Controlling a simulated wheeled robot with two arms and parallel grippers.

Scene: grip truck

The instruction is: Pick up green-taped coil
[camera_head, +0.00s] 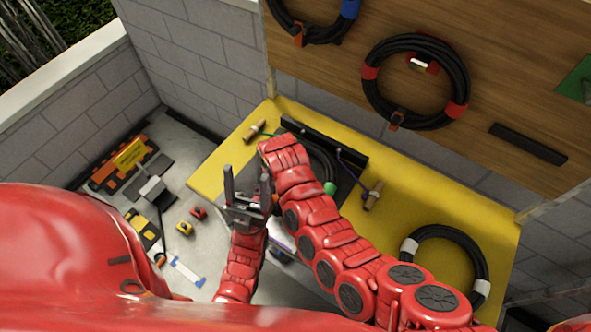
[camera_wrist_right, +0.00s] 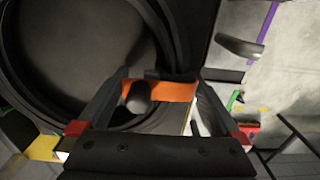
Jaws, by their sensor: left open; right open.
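The green-taped coil (camera_head: 320,160) is a black cable loop on a dark panel on the yellow table (camera_head: 400,178). Its green tape (camera_head: 330,188) shows beside my right arm, which hides much of the coil. In the right wrist view a large black coil (camera_wrist_right: 178,30) fills the upper left. An orange clip (camera_wrist_right: 160,91) and a dark peg (camera_wrist_right: 138,98) show between the fingers of my right gripper (camera_wrist_right: 161,80), which is open and close to the coil. I cannot tell whether it touches. In the head view my right gripper is hidden. My left gripper (camera_head: 246,176) is open and empty, left of the coil.
A white-taped coil (camera_head: 445,232) lies at the table's right. A red-taped coil (camera_head: 416,80) and a blue-taped coil (camera_head: 348,8) hang on the wooden board (camera_head: 500,70) behind. A dark bar (camera_head: 345,148) lies behind the green-taped coil.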

